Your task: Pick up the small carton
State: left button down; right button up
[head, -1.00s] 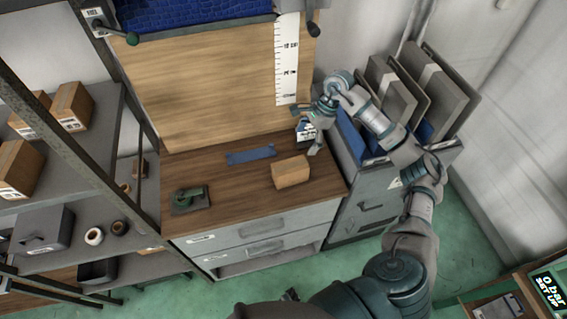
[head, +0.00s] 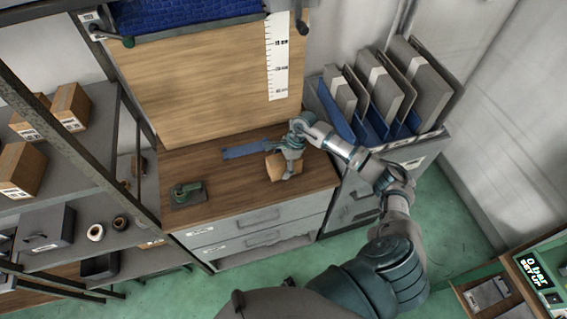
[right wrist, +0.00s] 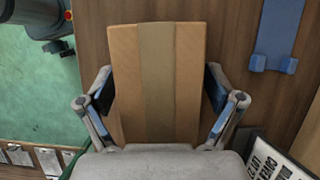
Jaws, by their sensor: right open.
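The small carton (head: 275,168), brown cardboard with a wide tape strip, sits on the wooden bench top. In the head view my right gripper (head: 289,170) is over its right part and hides some of it. In the right wrist view the carton (right wrist: 157,80) lies between the two open fingers of my right gripper (right wrist: 158,92), one finger on each side. I cannot tell whether the fingers touch it. My left gripper is not in view.
A blue flat bracket (head: 243,150) lies behind the carton on the bench. A bin with grey and blue panels (head: 375,100) is at the right. Shelves with cartons (head: 72,107) stand at the left.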

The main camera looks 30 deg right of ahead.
jog(key=shift+a+f, duration=0.1)
jog(key=shift+f, duration=0.3)
jog(key=shift+d+f, duration=0.1)
jog(key=shift+d, duration=0.45)
jog(key=c, duration=0.7)
jog(key=shift+a, duration=0.2)
jog(key=c, duration=0.5)
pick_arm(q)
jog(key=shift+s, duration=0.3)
pick_arm(e)
jog(key=shift+s+a, duration=0.1)
jog(key=shift+a, duration=0.1)
